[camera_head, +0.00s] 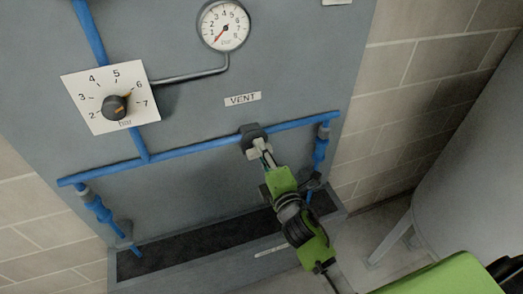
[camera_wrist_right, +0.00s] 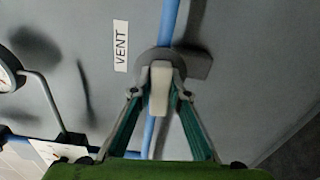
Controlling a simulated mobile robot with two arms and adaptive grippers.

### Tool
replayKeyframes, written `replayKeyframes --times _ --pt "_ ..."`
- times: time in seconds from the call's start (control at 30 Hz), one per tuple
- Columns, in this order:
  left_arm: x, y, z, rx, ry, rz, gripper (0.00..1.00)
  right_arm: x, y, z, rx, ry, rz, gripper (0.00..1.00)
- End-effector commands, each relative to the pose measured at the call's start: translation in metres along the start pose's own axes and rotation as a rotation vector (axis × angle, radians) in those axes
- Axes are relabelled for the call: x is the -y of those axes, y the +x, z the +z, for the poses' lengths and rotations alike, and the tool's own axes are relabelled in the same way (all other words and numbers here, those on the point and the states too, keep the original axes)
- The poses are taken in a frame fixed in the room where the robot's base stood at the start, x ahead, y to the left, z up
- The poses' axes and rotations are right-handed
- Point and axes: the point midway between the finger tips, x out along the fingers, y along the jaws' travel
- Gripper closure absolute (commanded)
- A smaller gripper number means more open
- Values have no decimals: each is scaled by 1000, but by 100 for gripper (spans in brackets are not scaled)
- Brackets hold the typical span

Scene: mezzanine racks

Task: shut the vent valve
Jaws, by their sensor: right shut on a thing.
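The vent valve has a dark grey body (camera_head: 252,132) on the blue horizontal pipe, below and right of the VENT label (camera_head: 242,99). In the right wrist view its round grey body (camera_wrist_right: 160,56) shows with a pale handle (camera_wrist_right: 160,88) in front of it. My right gripper (camera_head: 259,151) is at the valve from below and right. In the wrist view its fingers (camera_wrist_right: 160,96) are shut on the handle, one on each side. In that view the handle lies over the line of the pipe; its exact turn is hard to tell. My left gripper is not in view.
A round gauge (camera_head: 223,25) has its red needle at the low end. A black knob (camera_head: 115,107) on a white dial plate points near 6. Blue pipes (camera_head: 190,150) run across the grey panel. A large grey tank (camera_head: 475,190) stands at right.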

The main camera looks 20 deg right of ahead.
Motion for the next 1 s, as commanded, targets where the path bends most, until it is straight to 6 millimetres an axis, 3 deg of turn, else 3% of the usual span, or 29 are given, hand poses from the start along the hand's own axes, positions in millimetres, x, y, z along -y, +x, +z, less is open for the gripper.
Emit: replayKeyframes --times 0.3,0.77,0.8,0.83,0.87,1.0 --pt "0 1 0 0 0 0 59 1 0 0 1 95 -2 100" --pt "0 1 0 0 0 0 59 2 0 0 0 108 -2 100" --pt "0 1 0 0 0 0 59 2 0 0 0 108 -2 79" --pt "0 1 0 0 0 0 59 2 0 0 0 108 -2 71" --pt "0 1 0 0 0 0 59 2 0 0 0 107 -2 67" --pt "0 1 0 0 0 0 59 1 0 0 0 106 -2 67"
